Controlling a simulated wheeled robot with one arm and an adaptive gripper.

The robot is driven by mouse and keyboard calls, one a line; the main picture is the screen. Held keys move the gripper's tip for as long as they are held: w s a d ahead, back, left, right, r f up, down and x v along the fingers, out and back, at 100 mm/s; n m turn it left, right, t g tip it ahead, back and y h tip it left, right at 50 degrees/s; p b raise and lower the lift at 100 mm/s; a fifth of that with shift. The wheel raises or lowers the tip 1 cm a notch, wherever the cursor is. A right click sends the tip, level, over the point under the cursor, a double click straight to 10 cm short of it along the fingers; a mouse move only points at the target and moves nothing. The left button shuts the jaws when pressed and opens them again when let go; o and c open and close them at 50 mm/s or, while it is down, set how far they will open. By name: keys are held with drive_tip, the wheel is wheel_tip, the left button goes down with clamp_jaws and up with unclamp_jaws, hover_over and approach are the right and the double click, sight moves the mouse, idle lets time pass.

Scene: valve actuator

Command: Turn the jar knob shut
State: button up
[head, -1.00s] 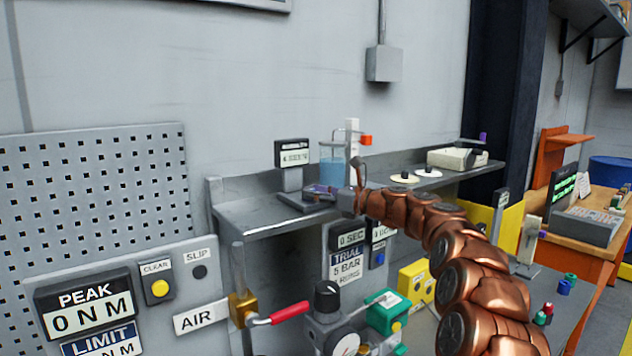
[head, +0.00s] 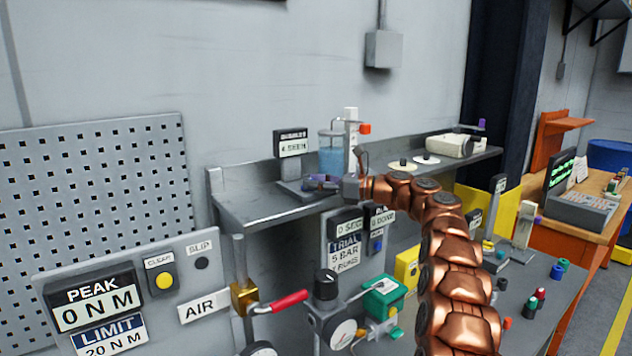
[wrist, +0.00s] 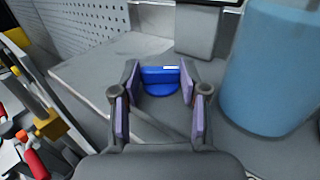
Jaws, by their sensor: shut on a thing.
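A blue knob (wrist: 160,84) with a raised bar and a white mark stands between my fingertips in the wrist view. My gripper (wrist: 160,76) is shut on its bar, with a purple-lined finger at each side. In the head view my gripper (head: 320,183) is low over the shelf, and its fingers hide the knob. The jar (head: 331,152) of blue liquid stands behind my gripper; in the wrist view the jar (wrist: 275,70) is large at the right, apart from my fingers. The white mark lies crosswise in the wrist view.
The grey shelf (head: 247,203) is bare left of my gripper. A small display (head: 292,143) stands behind the knob, and a white post (head: 351,135) beside the jar. Two white discs (head: 426,159) lie farther right. A red-handled valve (head: 288,301) and gauges sit below the shelf.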

drive_tip(key=shift+g, duration=0.3)
idle(0.5)
drive_tip(key=o, duration=1.1)
drive_tip(key=shift+o, duration=0.2)
drive_tip(key=shift+d, duration=0.1)
drive_tip(key=v, duration=1.1)
drive_tip(key=shift+s+d, duration=0.2)
drive_tip(key=shift+d, duration=0.15)
